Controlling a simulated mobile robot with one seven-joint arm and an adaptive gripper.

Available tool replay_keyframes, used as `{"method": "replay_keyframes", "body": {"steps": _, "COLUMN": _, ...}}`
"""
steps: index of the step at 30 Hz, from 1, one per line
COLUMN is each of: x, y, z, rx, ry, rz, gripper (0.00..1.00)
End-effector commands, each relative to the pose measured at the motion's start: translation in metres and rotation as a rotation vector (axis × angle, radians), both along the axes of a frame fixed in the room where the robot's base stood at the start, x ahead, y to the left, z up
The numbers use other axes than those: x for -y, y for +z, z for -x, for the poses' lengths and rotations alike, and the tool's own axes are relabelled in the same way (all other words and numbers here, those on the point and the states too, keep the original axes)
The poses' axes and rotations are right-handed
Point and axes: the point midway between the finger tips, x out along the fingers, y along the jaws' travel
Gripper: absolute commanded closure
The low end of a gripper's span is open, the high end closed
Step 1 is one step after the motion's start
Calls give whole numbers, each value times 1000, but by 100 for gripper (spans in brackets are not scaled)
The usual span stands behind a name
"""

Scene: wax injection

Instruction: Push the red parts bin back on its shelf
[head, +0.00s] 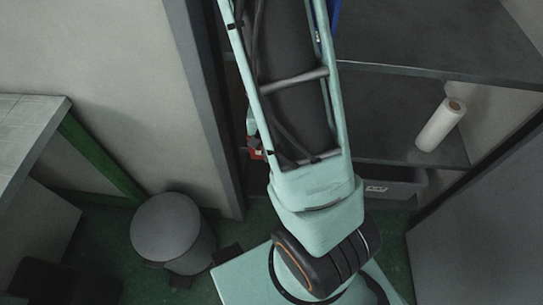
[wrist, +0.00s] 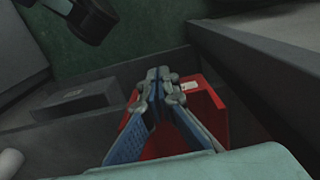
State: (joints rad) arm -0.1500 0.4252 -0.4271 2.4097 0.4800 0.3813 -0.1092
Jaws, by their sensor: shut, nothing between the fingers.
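The red parts bin (wrist: 207,108) lies in the middle of the wrist view, with a pale label near its far right side. My gripper (wrist: 158,74) is shut and empty, its fingers crossing in front of the bin. The fingertips appear near the bin's far edge; I cannot tell whether they touch it. The fingers and my wrist hide much of the bin. In the head view, a small red patch (head: 255,148) shows left of my arm, by the shelf's upright; my arm hides the rest and my gripper.
A dark bin with a label (head: 392,187) sits on the lower shelf, right of my arm. A white roll (head: 440,125) lies on the shelf (head: 390,115) above. A grey round bin (head: 172,232) stands on the green floor at left, near a table (head: 30,125).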

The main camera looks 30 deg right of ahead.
Motion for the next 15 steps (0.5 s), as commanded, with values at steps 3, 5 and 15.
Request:
{"method": "replay_keyframes", "body": {"steps": 3, "x": -1, "y": -1, "z": 2, "rx": 2, "ry": -9, "rz": 1, "gripper": 100}}
{"method": "replay_keyframes", "body": {"steps": 5, "x": -1, "y": -3, "z": 3, "rx": 0, "ry": -11, "rz": 1, "gripper": 100}}
{"method": "replay_keyframes", "body": {"steps": 15, "x": -1, "y": -56, "z": 4, "rx": -3, "ry": -12, "rz": 1, "gripper": 100}}
